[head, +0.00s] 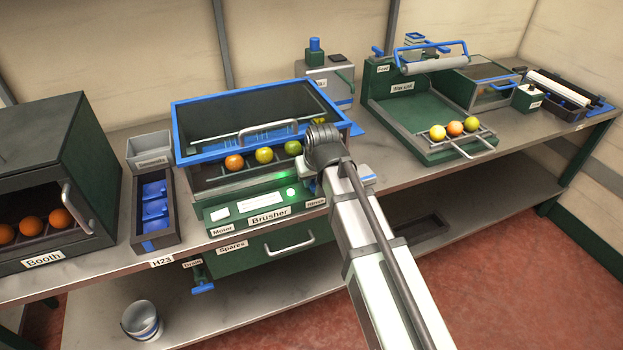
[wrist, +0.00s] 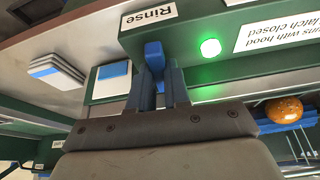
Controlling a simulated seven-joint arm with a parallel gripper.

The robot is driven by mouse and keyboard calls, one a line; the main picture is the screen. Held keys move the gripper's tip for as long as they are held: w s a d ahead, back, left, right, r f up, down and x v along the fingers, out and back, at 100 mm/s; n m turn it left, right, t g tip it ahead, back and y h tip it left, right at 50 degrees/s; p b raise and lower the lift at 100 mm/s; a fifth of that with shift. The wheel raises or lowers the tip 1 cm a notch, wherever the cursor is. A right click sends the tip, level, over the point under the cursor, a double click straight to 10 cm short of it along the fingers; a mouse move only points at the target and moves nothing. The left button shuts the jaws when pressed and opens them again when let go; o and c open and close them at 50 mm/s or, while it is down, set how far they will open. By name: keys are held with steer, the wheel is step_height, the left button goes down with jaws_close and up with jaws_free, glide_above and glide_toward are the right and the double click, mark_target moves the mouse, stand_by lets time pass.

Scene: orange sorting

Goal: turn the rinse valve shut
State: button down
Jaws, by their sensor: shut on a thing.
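The rinse valve's blue handle (wrist: 153,54) shows in the wrist view, just beside the "Rinse" label (wrist: 149,17) on the green panel. My gripper (wrist: 158,78) is shut on this handle, with its dark fingers on either side. In the head view the handle and my fingers are hidden behind my arm. The brusher (head: 262,208) stands mid-bench, with its "Rinse" label at the right end of its front panel. How far the valve is turned, I cannot tell.
A green lamp (head: 290,192) glows on the brusher panel. The brusher's blue-framed hood (head: 250,92) has a grey handle, with several fruits behind its front. A drawer handle (head: 290,243) sticks out below. The booth (head: 50,170) is at left, a fruit tray (head: 480,139) at right.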

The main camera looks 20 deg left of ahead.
steer(key=m+h, duration=0.1)
steer(key=m, duration=0.2)
steer(key=m+t+h, duration=0.1)
steer(key=m, duration=0.2)
steer(key=shift+s+a, duration=0.1)
steer(key=shift+a, duration=0.05)
steer(key=shift+m, duration=0.4)
steer(key=c, duration=1.1)
jaws_free()
steer(key=v, duration=1.4)
steer(key=shift+a, duration=0.25)
